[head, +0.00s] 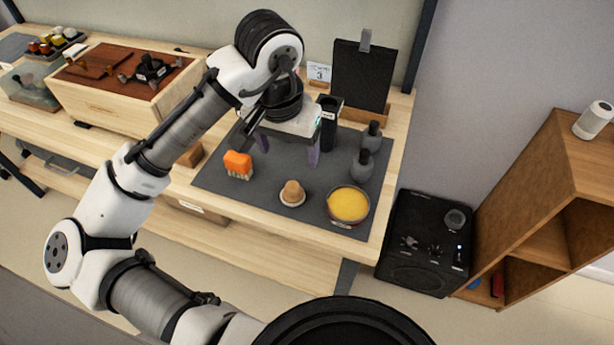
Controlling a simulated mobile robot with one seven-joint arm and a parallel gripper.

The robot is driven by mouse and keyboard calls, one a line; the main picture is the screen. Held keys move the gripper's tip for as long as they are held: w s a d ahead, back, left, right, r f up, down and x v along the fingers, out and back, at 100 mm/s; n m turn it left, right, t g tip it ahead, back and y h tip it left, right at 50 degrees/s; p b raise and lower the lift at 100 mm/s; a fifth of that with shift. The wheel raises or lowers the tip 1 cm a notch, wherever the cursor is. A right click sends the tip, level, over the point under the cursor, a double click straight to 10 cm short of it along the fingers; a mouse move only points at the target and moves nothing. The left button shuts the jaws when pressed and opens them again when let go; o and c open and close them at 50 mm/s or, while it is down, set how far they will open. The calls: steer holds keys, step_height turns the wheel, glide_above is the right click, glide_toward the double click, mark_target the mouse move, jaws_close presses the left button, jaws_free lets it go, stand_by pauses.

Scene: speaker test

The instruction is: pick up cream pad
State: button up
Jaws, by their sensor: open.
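A round cream pad (291,202) with a tan, knob-like top lies on the dark grey mat (222,186), near the mat's front edge. I take this to be the cream pad; it is small in the picture. My gripper (288,151) points down above the mat, behind the pad in the picture. Its two fingers are spread apart with nothing visible between them. The gripper appears clear of the pad, though its exact height above the mat cannot be told.
An orange brush (238,162) stands left of the pad, and a yellow-filled round tin (348,205) stands right of it. Dark grey bottles (362,166) and a black upright box (329,122) stand behind. A black board (362,76) stands at the back. A wooden chest (117,98) is left.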

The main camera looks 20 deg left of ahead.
mark_target(292, 186)
steer(key=f, duration=0.8)
steer(key=shift+w+a+f, duration=0.15)
steer(key=shift+w+f, duration=0.15)
steer(key=shift+w+f+p, duration=0.25)
steer(key=shift+f, duration=1.05)
steer(key=shift+w+f+p, duration=0.2)
steer(key=shift+w+f, duration=0.05)
steer(key=shift+f, duration=1.05)
steer(key=c, duration=1)
